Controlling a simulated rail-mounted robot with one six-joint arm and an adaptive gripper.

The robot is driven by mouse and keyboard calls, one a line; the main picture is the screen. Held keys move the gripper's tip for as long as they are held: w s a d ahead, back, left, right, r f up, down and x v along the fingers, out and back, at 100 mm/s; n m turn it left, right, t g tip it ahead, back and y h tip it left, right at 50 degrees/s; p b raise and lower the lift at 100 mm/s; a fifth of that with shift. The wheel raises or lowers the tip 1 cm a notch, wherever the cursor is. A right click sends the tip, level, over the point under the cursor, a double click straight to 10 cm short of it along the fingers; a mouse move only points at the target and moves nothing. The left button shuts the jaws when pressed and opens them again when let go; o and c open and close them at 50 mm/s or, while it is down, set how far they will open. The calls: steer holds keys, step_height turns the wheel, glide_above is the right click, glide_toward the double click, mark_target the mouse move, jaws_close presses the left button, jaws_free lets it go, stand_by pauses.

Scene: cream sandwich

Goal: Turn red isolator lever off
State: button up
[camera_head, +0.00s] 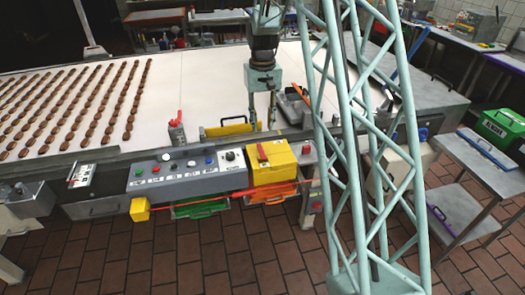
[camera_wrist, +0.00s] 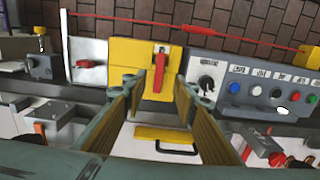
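The red isolator lever (camera_head: 262,152) is on the face of a yellow box (camera_head: 283,165) at the front edge of the conveyor table. Nothing is held. I cannot tell the exact gap between fingertips and lever.
A grey control panel (camera_head: 187,172) with buttons and a knob adjoins the box on the left. A yellow-edged flap with a black handle (camera_wrist: 176,149) lies below the fingers. My lattice column stands at the right. Rows of brown pieces (camera_head: 100,100) cover the belt's left.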

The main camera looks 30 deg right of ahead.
mark_target(263, 154)
steer(key=shift+f, duration=6.85)
jaws_close()
